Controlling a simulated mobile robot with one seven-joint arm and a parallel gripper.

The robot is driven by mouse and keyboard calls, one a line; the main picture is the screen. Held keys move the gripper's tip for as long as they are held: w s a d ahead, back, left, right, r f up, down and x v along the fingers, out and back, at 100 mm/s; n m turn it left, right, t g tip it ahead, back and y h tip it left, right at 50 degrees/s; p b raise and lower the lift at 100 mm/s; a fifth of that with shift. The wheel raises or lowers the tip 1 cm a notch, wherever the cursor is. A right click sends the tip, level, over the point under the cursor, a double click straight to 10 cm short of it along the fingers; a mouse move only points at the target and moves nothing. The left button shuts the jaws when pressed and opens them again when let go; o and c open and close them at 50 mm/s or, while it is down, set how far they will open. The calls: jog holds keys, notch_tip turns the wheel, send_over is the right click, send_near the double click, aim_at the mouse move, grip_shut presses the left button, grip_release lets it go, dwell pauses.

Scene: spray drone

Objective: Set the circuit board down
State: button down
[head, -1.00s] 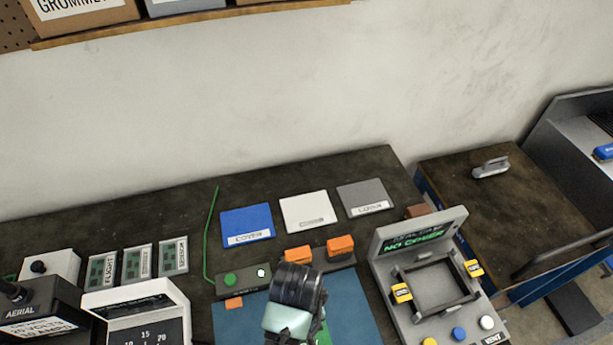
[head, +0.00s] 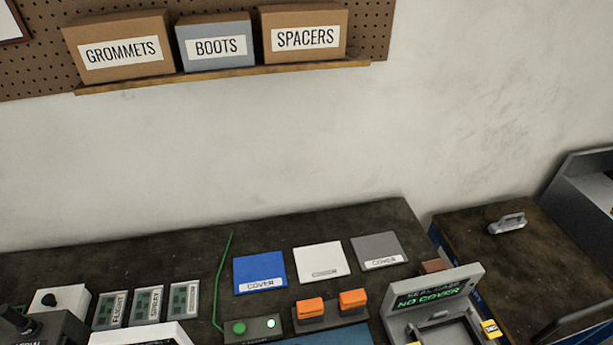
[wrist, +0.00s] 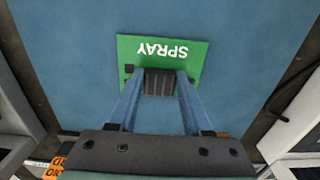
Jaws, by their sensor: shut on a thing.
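The circuit board (wrist: 185,50) is a green plate marked SPRAY in white, with a dark ribbed block on it, in the wrist view. My gripper (wrist: 160,82) has its two blue fingers shut on that block, one on each side. The board is over the blue mat (wrist: 70,60); whether it touches the mat or hangs just above it I cannot tell. In the head view my gripper and the held board are out of frame, and only a strip of the mat (head: 345,338) shows at the bottom.
Three labelled grey cards with green panels (head: 150,305) lie at the left. Blue, white and grey covers (head: 260,273) lie behind the mat. A stand with orange blocks (head: 318,316) and a green-button box (head: 252,328) border it. The NO COVER seal station (head: 435,300) stands right.

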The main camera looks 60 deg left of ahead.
jog(key=shift+c, duration=1.7)
grip_release()
notch_tip(320, 180, up, 12)
